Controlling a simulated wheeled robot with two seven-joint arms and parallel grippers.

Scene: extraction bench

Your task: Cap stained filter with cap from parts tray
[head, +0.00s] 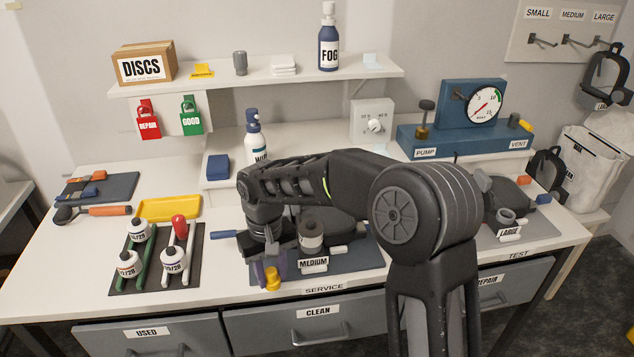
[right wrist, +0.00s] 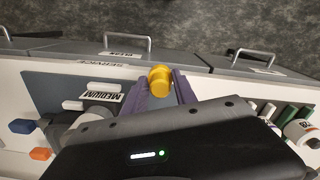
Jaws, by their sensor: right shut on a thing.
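My right gripper (head: 268,271) has purple fingers and points down over the front edge of the service mat (head: 350,270). It is shut on a yellow cap (head: 272,284). In the right wrist view the cap (right wrist: 159,80) sits between the fingertips (right wrist: 160,90). I cannot tell which is stained. A yellow tray (head: 168,208) lies behind them and looks empty. My left gripper is not in view.
A dark mask labelled MEDIUM (head: 313,262) lies on the service mat beside my right gripper. A red-topped item (head: 179,226) stands on the rack. A spray bottle (head: 253,135) is behind my arm. Closed drawers (head: 310,325) run below the bench's front edge.

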